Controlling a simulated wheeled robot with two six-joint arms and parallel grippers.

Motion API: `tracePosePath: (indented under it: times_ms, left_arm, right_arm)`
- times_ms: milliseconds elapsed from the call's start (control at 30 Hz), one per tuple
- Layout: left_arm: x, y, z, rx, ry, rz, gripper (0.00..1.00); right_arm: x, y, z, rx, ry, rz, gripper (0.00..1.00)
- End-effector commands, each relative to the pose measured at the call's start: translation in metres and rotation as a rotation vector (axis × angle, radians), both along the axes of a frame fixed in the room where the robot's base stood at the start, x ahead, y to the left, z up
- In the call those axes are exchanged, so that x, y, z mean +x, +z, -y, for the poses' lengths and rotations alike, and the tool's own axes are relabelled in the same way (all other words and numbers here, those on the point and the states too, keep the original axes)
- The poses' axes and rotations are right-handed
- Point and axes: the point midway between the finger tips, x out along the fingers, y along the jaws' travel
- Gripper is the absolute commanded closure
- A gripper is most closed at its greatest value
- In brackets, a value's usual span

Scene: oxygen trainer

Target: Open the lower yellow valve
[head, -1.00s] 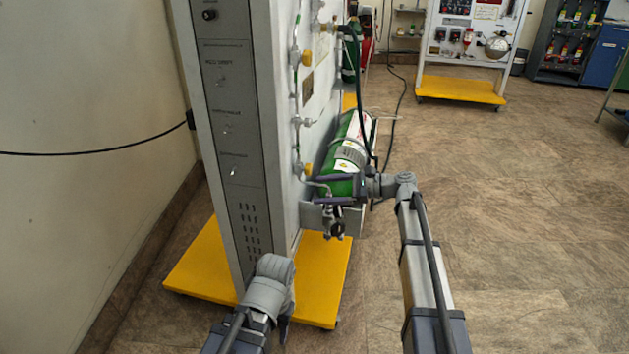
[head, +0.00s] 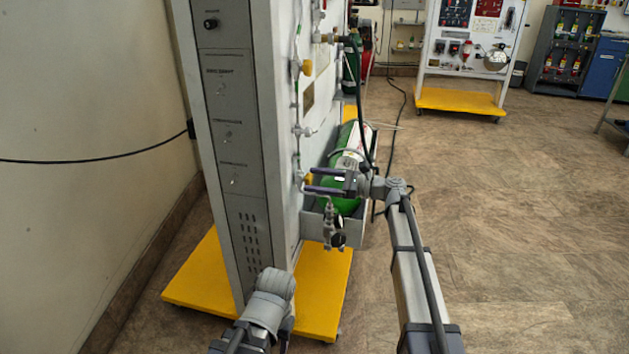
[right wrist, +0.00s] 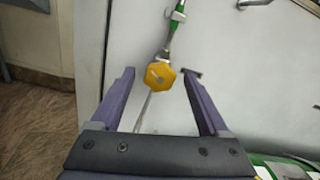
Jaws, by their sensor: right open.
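The lower yellow valve (head: 308,179) is a small yellow knob on the panel's side face, low on a thin pipe. In the right wrist view the yellow valve (right wrist: 160,76) is a faceted knob seen face-on, between the two fingertips. My right gripper (head: 309,180) is open, its fingers pointing left at the panel; it also shows in the right wrist view (right wrist: 161,73). Gaps show on both sides of the knob, so the fingers are not closed on it. My left arm is at the bottom, by the yellow base; its gripper is mostly hidden.
An upper yellow valve (head: 307,67) sits higher on the same panel. A green cylinder (head: 345,160) lies in a grey holder behind my right gripper, with a gauge (head: 338,240) below. A black hose hangs nearby. The floor (head: 520,220) to the right is clear.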

Motion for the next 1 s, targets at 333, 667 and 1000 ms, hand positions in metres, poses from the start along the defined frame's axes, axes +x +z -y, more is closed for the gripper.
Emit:
tracePosePath:
  times_ms: [333, 667, 1000]
  left_arm:
    - [0.0, 0.0, 0.0, 0.0, 0.0, 0.0, 0.5]
    - [0.0, 0.0, 0.0, 0.0, 0.0, 0.0, 0.5]
    - [0.0, 0.0, 0.0, 0.0, 0.0, 0.0, 0.5]
  right_arm:
    - [0.0022, -0.0001, -0.0067, 0.0, 0.0, 0.0, 0.22]
    - [0.002, -0.0001, -0.0064, 0.0, 0.0, 0.0, 0.53]
    - [0.002, -0.0001, -0.0063, 0.0, 0.0, 0.0, 0.92]
